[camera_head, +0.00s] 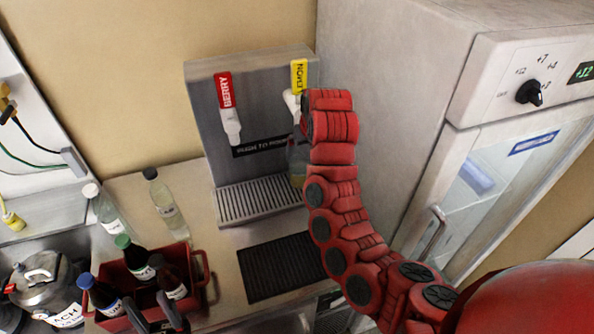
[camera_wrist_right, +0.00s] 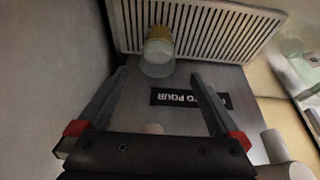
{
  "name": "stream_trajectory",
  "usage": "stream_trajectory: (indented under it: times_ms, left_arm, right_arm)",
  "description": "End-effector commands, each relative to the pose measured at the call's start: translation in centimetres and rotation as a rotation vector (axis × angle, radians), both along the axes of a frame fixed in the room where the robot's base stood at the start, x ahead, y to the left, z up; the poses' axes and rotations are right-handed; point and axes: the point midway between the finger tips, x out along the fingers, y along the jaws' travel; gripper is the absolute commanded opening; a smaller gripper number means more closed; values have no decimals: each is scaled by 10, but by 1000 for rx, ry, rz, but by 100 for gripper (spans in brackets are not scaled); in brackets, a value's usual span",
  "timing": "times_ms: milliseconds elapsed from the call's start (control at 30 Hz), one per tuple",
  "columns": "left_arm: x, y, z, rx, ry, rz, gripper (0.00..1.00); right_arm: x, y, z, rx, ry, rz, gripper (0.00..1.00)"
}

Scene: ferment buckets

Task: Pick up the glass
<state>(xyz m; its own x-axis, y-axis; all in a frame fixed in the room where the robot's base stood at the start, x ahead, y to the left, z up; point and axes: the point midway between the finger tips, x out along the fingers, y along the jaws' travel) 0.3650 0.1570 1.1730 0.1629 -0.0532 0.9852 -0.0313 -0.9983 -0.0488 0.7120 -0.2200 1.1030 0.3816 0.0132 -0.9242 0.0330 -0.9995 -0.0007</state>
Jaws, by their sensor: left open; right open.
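The glass (camera_head: 297,165) stands on the drip tray of the dispenser, below the LEMON tap, and is partly hidden behind my right arm. In the right wrist view the clear glass (camera_wrist_right: 158,58) shows a yellowish base on the slatted tray. My right gripper (camera_wrist_right: 158,85) is open and empty; the glass is just beyond its fingertips, roughly between them. The right gripper is hidden behind its arm in the head view. My left gripper (camera_head: 147,298) is open at the bottom, over the red crate of bottles.
The grey dispenser (camera_head: 250,110) has BERRY and LEMON taps above a slatted drip tray (camera_head: 258,200). A dark mat (camera_head: 280,268) lies in front. A fridge (camera_head: 385,100) closes the right side. Clear bottles (camera_head: 163,200), the red crate (camera_head: 203,268) and a metal pot (camera_head: 40,280) are left.

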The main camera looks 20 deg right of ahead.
Motion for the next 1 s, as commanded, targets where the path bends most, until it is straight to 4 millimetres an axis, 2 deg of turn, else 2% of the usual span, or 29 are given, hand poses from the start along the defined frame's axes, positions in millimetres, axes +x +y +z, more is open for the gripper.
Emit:
stream_trajectory:
  times_ms: [33, 300, 433, 467, 533, 700, 1000]
  left_arm:
    - [0, 0, -5, 0, 0, 0, 50]
    - [0, 0, -29, 0, 0, 0, 50]
    - [0, 0, -41, 0, 0, 0, 50]
    - [0, 0, -28, 0, 1, 0, 50]
    - [0, 0, -18, 0, -1, 0, 50]
    - [0, 0, -13, 0, 0, 0, 50]
    - [0, 0, -3, 0, 0, 0, 50]
  right_arm:
    - [2, 1, -8, -3, 0, 1, 100]
    - [15, 1, -38, -4, -3, 2, 100]
    - [25, 1, -64, -3, -1, 2, 100]
    - [27, 0, -62, -2, 5, -2, 100]
    - [32, 0, -74, 0, 6, -1, 100]
    - [41, 1, -94, 0, -1, 1, 100]
    - [49, 0, -105, -1, -2, 0, 100]
